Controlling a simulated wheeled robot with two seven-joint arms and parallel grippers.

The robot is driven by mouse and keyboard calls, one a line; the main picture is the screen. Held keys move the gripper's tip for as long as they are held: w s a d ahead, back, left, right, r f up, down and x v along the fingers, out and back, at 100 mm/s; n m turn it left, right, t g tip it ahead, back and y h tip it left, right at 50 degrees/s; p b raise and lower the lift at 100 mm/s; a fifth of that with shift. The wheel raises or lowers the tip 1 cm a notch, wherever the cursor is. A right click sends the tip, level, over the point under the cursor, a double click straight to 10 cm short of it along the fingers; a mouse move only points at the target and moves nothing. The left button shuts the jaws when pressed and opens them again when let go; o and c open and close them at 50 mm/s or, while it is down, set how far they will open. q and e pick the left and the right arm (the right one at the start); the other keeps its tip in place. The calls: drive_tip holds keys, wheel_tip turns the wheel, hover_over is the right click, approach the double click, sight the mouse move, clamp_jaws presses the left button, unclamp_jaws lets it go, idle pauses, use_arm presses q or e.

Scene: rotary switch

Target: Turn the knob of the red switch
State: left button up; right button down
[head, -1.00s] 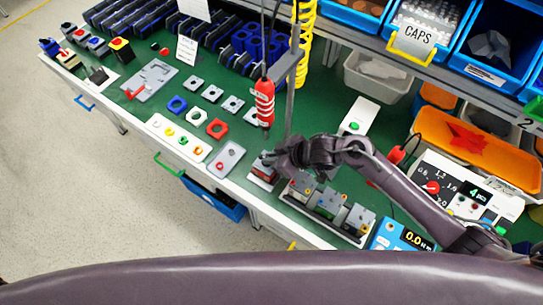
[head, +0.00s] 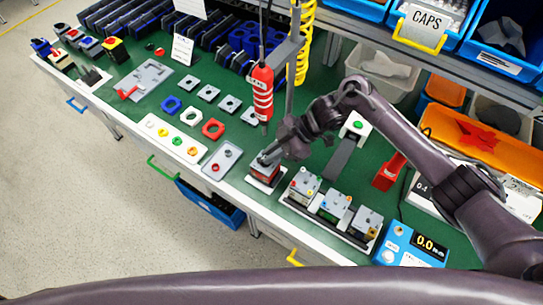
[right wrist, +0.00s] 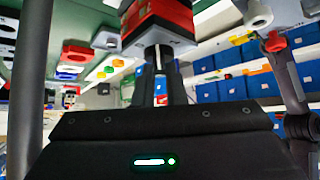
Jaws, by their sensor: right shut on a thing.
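The red switch (head: 262,175), a small box with a red band and a grey top, stands near the bench's front edge in the head view. It shows upside down and close up at the top of the right wrist view (right wrist: 160,17). My right gripper (head: 268,158) is at its top, with the arm coming in from the right. In the right wrist view its two fingers (right wrist: 158,58) are close together and shut on the knob, which they mostly hide. The knob's angle cannot be read. My left gripper is not in view.
Right of the switch, a rail (head: 328,220) carries several grey boxes, beside a blue meter (head: 410,247). A red screwdriver (head: 262,95) hangs behind the gripper. A grey plate (head: 222,160) lies to the left. Bins (head: 480,30) line the back.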

drive_tip(key=shift+w, duration=0.1)
idle(0.4)
drive_tip(key=c, duration=1.5)
unclamp_jaws()
drive_tip(key=shift+d, duration=0.15)
drive_tip(key=b+v, duration=0.2)
drive_tip(key=v, duration=0.5)
drive_tip(key=shift+w+d+r, duration=0.1)
drive_tip(key=shift+d+r, duration=0.1)
drive_tip(key=shift+r, duration=0.1)
